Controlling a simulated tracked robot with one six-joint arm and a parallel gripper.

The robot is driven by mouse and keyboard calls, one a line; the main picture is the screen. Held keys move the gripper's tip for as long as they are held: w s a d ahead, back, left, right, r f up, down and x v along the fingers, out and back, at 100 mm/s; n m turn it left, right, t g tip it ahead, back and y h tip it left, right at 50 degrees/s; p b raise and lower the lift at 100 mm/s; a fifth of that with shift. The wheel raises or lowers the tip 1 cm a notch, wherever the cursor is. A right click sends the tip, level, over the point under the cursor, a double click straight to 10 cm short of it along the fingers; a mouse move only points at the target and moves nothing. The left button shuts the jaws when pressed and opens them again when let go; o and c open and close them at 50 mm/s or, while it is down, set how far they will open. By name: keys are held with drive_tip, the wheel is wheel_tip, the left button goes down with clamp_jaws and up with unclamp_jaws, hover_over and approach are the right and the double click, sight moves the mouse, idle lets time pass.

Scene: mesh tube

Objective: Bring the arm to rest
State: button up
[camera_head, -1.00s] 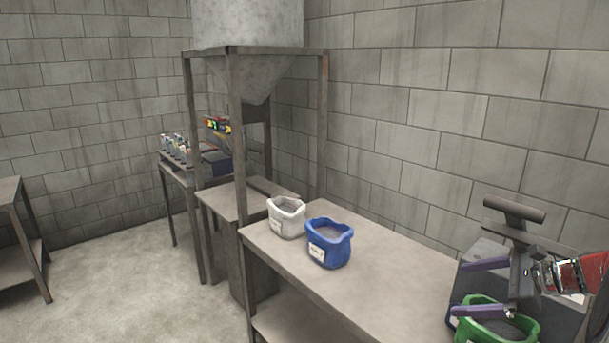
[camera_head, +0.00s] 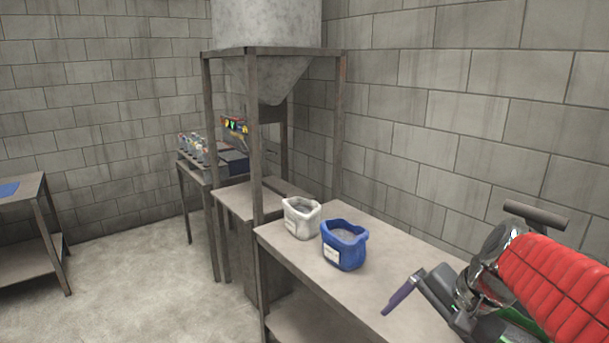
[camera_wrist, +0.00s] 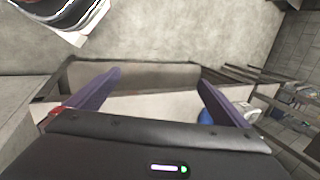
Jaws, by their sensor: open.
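My arm, in a red ribbed sleeve, reaches in from the right edge of the head view. My gripper (camera_head: 402,290) hangs over the near part of the bench, to the right of and nearer than the blue bag. One purple finger shows there; the other is hidden. In the wrist view both purple fingers of the gripper (camera_wrist: 157,82) stand wide apart with nothing between them. The gripper is open and empty.
The bench (camera_head: 310,262) carries an open white bag (camera_head: 301,224) and an open blue bag (camera_head: 345,255). A green bag (camera_head: 520,325) is mostly hidden behind my arm. A hopper frame (camera_head: 256,150) stands behind. Open floor (camera_head: 150,270) lies left.

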drive_tip(key=s+a+f+n+t+h, duration=0.1)
drive_tip(key=s+a+n+t+h, duration=0.1)
drive_tip(key=s+n, duration=0.8)
drive_tip(key=shift+s+a+h, duration=0.55)
drive_tip(key=shift+a+h, duration=0.15)
drive_tip(key=shift+a, duration=0.6)
